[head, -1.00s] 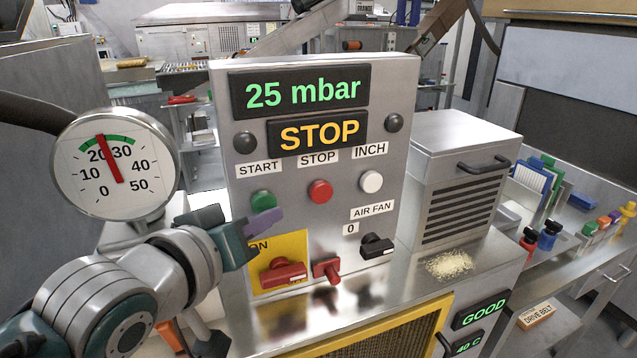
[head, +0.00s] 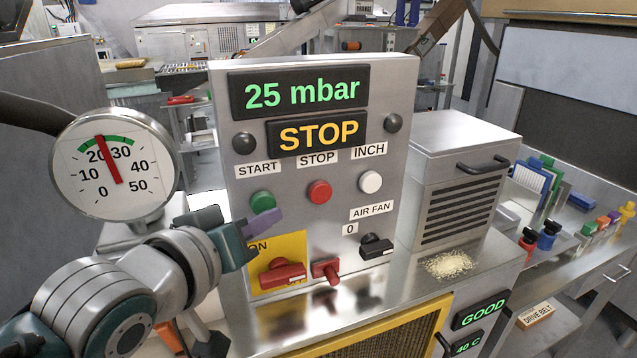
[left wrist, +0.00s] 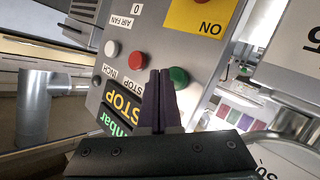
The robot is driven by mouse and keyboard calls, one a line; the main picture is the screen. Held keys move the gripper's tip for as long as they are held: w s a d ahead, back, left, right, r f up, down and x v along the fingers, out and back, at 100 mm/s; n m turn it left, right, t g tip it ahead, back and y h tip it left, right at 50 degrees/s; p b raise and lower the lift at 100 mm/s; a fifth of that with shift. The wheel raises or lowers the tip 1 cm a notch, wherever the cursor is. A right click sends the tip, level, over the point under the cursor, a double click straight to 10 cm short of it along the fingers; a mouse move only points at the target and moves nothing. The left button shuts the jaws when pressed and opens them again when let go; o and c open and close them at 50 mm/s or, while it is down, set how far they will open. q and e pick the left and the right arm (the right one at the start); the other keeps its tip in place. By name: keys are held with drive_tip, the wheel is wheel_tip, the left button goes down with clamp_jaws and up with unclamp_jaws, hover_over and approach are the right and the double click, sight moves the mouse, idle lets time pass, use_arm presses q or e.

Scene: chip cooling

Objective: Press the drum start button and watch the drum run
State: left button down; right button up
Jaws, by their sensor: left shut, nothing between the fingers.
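The green start button (head: 262,202) sits under the START label on the grey control panel (head: 215,110). My left gripper (head: 266,222) is shut and empty, its purple fingertips just below and in front of the button. In the left wrist view the closed fingers (left wrist: 161,85) point at the panel, and the green button (left wrist: 178,77) shows beside their tips. I cannot tell for sure whether they touch, but a small gap seems to show. The lower display (head: 318,132) reads STOP in yellow. The drum itself is not clearly visible. My right gripper is not in view.
The red stop button (head: 319,191) and white inch button (head: 370,182) are right of the start button. Red switches (head: 282,273) and the black air fan knob (head: 376,246) sit below. The pressure gauge (head: 115,168) stands left, close above my left arm.

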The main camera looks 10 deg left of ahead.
use_arm(q)
drive_tip(key=shift+w, duration=0.1)
idle(0.6)
drive_tip(key=shift+w+a, duration=0.25)
drive_tip(key=shift+w+a, duration=0.25)
drive_tip(key=shift+w, duration=0.15)
idle(0.7)
idle(0.4)
drive_tip(key=shift+s+d+p, duration=0.35)
drive_tip(key=shift+s+d, duration=0.15)
drive_tip(key=shift+s, duration=0.25)
drive_tip(key=shift+s+d+p, duration=0.6)
drive_tip(key=shift+s+d, duration=0.1)
drive_tip(key=shift+s, duration=0.35)
drive_tip(key=shift+s+d+p, duration=0.55)
drive_tip(key=shift+s+d, duration=0.15)
drive_tip(key=shift+s, duration=0.35)
